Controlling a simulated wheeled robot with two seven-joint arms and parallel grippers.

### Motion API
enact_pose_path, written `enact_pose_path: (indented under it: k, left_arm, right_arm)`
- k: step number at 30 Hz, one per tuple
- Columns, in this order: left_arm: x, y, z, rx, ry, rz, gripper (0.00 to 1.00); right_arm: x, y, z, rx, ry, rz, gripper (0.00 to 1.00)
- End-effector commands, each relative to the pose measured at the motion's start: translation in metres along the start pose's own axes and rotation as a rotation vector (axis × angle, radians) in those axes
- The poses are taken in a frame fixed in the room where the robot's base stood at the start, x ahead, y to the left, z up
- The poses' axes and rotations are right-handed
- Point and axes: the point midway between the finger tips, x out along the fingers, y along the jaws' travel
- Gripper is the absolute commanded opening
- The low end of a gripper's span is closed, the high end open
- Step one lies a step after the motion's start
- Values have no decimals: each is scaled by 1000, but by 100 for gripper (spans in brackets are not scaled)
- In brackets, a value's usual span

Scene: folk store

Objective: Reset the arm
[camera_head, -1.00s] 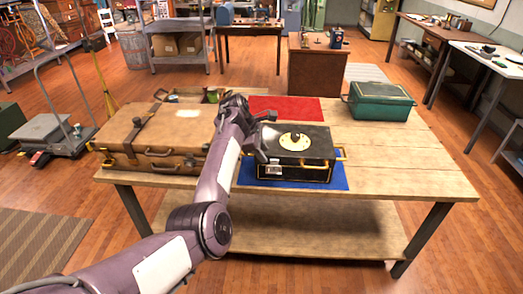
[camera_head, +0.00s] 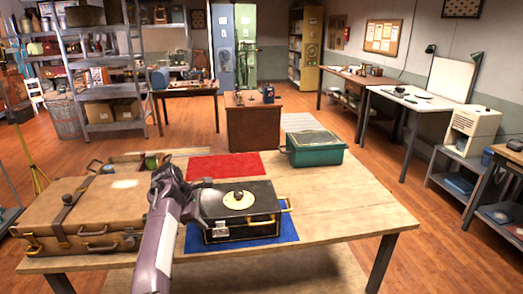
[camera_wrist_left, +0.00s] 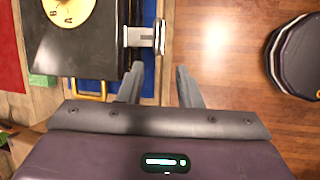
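My left gripper (camera_head: 188,200) is over the wooden table in the head view, between the brown suitcase and the black box. In the left wrist view its two fingers (camera_wrist_left: 158,84) stand apart with nothing between them. The black box (camera_head: 222,233) has a round cream dial on its lid and brass handles, and stands on a blue mat (camera_head: 284,233). In the left wrist view the black box (camera_wrist_left: 85,50) is at the upper left, its metal latch just beyond the fingers. My right gripper is in neither view.
The brown suitcase (camera_head: 95,210) lies at the table's left. A red mat (camera_head: 225,166) and a green box (camera_head: 316,149) are at the back. The table's right part (camera_head: 350,205) is bare. Metal shelving (camera_head: 110,75) and desks stand beyond.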

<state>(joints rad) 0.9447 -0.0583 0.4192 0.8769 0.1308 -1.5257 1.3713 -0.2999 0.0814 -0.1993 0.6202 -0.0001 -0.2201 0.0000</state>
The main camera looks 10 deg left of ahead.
Motion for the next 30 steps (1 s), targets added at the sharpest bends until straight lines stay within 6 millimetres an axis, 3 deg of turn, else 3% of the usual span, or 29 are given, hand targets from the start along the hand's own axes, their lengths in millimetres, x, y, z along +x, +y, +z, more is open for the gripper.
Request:
enact_pose_path:
  k: [6, 12, 16, 21, 30]
  left_arm:
    - [23, -65, -70, 283, 167, -6, 32]
    - [27, -149, -99, 702, 307, -67, 32]
    - [22, -210, -95, 1001, 352, -126, 32]
    - [7, -284, -73, 1360, 350, -192, 32]
    - [-20, -358, -38, 1714, 292, -233, 32]
  right_arm:
    - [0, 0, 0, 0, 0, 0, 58]
    - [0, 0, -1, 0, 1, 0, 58]
    - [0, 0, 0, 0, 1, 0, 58]
    - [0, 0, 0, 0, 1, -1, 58]
    - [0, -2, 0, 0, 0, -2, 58]
